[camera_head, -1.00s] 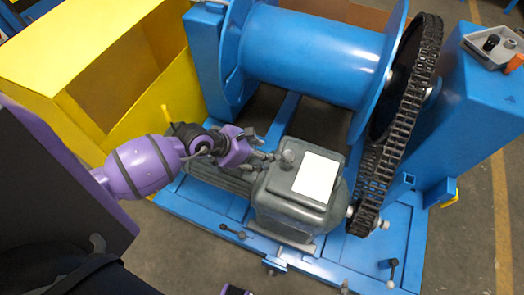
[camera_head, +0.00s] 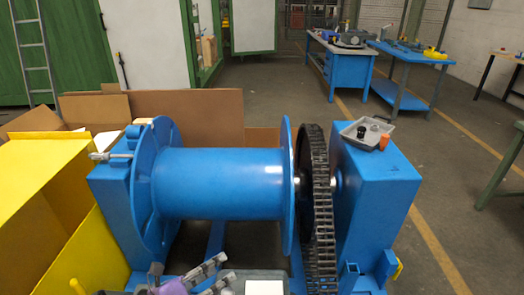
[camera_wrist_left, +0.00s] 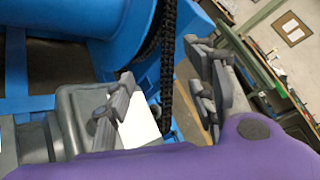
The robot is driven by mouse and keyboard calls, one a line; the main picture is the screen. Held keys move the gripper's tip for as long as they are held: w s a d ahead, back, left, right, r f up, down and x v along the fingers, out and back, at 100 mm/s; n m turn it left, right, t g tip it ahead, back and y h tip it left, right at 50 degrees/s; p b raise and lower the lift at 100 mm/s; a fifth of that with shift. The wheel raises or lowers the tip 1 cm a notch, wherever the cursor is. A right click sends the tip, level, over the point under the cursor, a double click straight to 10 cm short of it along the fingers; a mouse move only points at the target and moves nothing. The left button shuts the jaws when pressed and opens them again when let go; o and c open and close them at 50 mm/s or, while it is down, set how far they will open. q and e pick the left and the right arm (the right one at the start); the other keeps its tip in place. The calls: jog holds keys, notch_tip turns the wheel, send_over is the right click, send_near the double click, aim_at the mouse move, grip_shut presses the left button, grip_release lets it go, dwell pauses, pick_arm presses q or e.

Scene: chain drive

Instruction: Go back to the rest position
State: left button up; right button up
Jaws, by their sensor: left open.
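My left gripper (camera_head: 217,274) shows at the bottom edge of the head view, beside the grey motor (camera_head: 238,273) with its white plate (camera_head: 264,287). In the left wrist view my left gripper (camera_wrist_left: 163,92) has its two fingers spread wide, with nothing between them. The motor (camera_wrist_left: 72,112) lies below and behind the left finger there. The black chain (camera_head: 322,205) hangs over the sprocket beside the blue drum (camera_head: 222,183). It also shows in the left wrist view (camera_wrist_left: 168,60). My right gripper is out of view.
A grey tray (camera_head: 350,134) with small parts sits on the blue right stand (camera_head: 375,180). A yellow bin (camera_head: 40,220) stands at the left, cardboard (camera_head: 215,110) behind the drum. Blue workbenches (camera_head: 340,70) stand farther back. The floor right of the stand is mostly clear.

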pick_arm(q)
jog(key=s+a+f+n+t+y+p, duration=0.1)
jog(key=s+a+f+n+y, duration=0.3)
jog(key=n, duration=0.8)
jog(key=s+a+f+n+t+y+p, duration=0.1)
jog(key=s+a+f+n+y, duration=0.3)
jog(key=n, duration=0.9)
jog(key=s+f+n+g, duration=0.2)
jog(key=s+f+n, duration=0.1)
jog(key=s, duration=0.7)
jog(key=s+d+f+n+g+y+p, duration=0.1)
jog(key=s+f+n, duration=0.3)
jog(key=s, duration=0.6)
jog(key=shift+n+g, duration=0.9)
jog(key=shift+n, duration=0.2)
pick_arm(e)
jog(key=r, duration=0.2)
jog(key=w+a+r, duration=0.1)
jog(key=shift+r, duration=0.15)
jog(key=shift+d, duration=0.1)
